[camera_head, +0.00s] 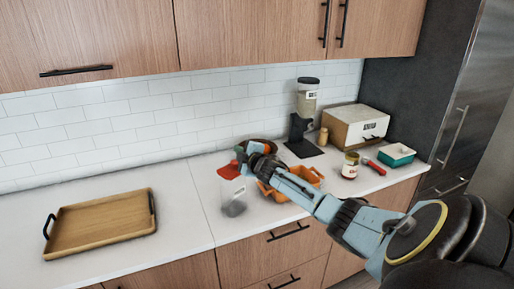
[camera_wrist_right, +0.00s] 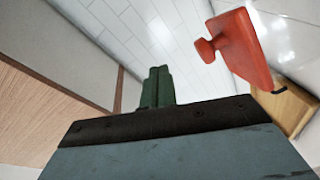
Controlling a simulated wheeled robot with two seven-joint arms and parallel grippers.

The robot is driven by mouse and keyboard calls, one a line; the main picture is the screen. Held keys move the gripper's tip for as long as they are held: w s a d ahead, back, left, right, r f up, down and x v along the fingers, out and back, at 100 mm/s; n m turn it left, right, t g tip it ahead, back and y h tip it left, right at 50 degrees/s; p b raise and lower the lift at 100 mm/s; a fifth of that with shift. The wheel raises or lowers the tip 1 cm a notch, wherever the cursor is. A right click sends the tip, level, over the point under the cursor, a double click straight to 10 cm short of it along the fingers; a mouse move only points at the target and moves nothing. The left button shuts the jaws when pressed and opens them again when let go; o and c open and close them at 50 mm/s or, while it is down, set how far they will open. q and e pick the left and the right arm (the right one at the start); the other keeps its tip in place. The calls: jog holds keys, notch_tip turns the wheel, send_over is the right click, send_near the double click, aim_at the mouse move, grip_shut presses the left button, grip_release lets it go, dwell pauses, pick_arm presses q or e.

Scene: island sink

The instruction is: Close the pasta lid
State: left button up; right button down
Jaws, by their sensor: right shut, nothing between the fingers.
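The pasta container (camera_head: 234,204) is a clear jar with dark contents low inside, standing on the counter left of the orange basket. Its red lid (camera_head: 230,171) is at the top of the jar. In the right wrist view the lid (camera_wrist_right: 238,45) stands tilted, with a knob on its side, and looks open. My right gripper (camera_head: 246,149) reaches in from the right and is beside and slightly above the lid. Its green fingers (camera_wrist_right: 157,88) are together and empty, apart from the lid in the wrist view. My left gripper is out of view.
An orange basket (camera_head: 313,175) sits under my right arm. A wooden tray (camera_head: 103,223) lies at left, with clear counter between it and the jar. A dispenser (camera_head: 307,95), a white-fronted box (camera_head: 345,129), a labelled jar (camera_head: 350,166) and a teal container (camera_head: 397,155) stand at right.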

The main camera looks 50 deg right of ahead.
pick_arm(q)
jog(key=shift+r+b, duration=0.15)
jog(key=shift+b, duration=0.2)
pick_arm(e)
jog(key=s+r, duration=0.3)
jog(key=s, duration=0.6)
jog(key=shift+s+a, duration=0.35)
